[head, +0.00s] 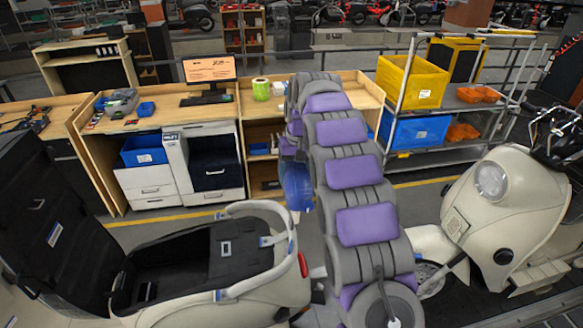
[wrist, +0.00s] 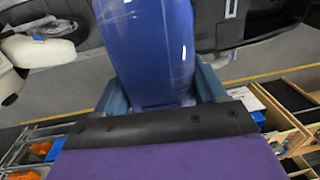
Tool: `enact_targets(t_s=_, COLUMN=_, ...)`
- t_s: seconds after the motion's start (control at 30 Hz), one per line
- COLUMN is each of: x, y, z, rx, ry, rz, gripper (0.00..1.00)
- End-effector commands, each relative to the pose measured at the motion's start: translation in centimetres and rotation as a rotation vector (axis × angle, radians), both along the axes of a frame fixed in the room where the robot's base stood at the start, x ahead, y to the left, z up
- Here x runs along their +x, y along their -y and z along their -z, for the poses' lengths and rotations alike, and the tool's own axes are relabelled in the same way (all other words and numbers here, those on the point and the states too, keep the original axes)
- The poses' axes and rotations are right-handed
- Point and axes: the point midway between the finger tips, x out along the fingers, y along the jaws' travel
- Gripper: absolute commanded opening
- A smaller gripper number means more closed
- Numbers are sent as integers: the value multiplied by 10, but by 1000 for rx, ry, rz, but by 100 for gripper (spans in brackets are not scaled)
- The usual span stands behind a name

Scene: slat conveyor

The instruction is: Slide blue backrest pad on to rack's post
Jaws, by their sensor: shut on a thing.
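The blue backrest pad (wrist: 155,45) fills the upper middle of the wrist view, held between the two blue fingers of my gripper (wrist: 160,84). In the head view, the pad (head: 297,187) shows partly, left of my arm, above the floor and apart from the scooter. My gripper is mostly hidden behind my arm there. A cream scooter (head: 282,283) with its seat up stands at the left. Its pale curved rear rack (head: 262,208) is left of and below the pad. I cannot clearly pick out the rack's post.
A wooden workbench (head: 215,108) with drawers and a monitor (head: 209,69) stands behind. A wheeled shelf at the right holds yellow (head: 412,81) and blue (head: 417,131) bins. Another cream scooter (head: 491,215) stands at the right. Grey floor lies between the scooters and bench.

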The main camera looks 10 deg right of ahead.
Motion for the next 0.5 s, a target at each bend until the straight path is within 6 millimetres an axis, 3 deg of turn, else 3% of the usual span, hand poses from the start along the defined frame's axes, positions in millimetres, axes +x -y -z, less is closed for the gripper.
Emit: enact_targets(t_s=0.5, x=0, y=-6, z=0, rx=-3, ry=0, rz=-2, gripper=28)
